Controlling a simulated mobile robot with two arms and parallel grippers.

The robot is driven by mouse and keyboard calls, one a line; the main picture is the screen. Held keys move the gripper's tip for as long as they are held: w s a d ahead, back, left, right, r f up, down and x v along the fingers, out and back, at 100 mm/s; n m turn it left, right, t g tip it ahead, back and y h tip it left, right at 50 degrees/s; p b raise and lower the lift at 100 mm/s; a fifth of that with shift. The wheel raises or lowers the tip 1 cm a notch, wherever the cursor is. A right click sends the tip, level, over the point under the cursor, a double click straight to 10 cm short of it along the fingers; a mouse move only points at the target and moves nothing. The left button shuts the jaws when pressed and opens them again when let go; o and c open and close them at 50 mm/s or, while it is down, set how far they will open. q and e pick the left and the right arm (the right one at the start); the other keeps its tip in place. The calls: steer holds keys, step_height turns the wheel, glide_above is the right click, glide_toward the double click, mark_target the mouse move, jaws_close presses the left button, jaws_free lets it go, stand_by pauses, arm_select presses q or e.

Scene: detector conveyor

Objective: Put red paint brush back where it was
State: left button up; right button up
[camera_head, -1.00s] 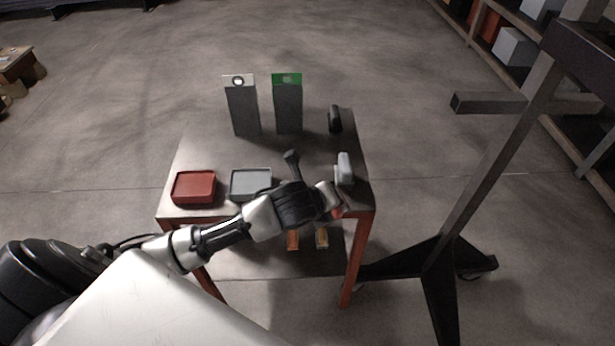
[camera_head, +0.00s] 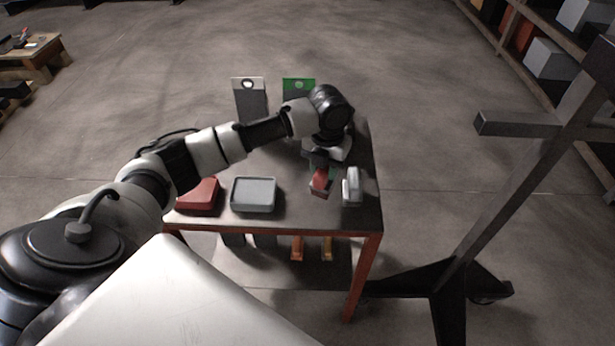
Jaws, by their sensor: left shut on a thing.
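My left gripper (camera_head: 320,160) reaches over the right half of the table from above. It is shut on the red paint brush (camera_head: 321,182), which hangs below the fingers. The brush is just left of a grey brush-like object (camera_head: 351,187) near the right edge of the table. The top of the red brush is hidden by the gripper. I cannot tell whether its lower end touches the tabletop. My right gripper is not in view.
A red tray (camera_head: 199,196) and a grey tray (camera_head: 254,194) sit at the front left of the table (camera_head: 300,218). Two tall boxes with white (camera_head: 248,85) and green (camera_head: 298,84) tops stand behind. A dark metal stand (camera_head: 462,215) is at right.

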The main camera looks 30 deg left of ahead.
arm_select(q)
steer(key=a+f, duration=0.2)
steer(key=f, duration=0.1)
steer(key=a+f+p, duration=0.1)
steer(key=a+f, duration=0.2)
steer(key=shift+w+a, duration=0.1)
steer(key=shift+f+p, duration=0.3)
steer(key=shift+f, duration=0.3)
steer(key=o, duration=0.8)
steer(key=shift+o, duration=0.2)
step_height(320, 180, up, 12)
steer(key=b, duration=0.2)
steer(key=shift+w, duration=0.1)
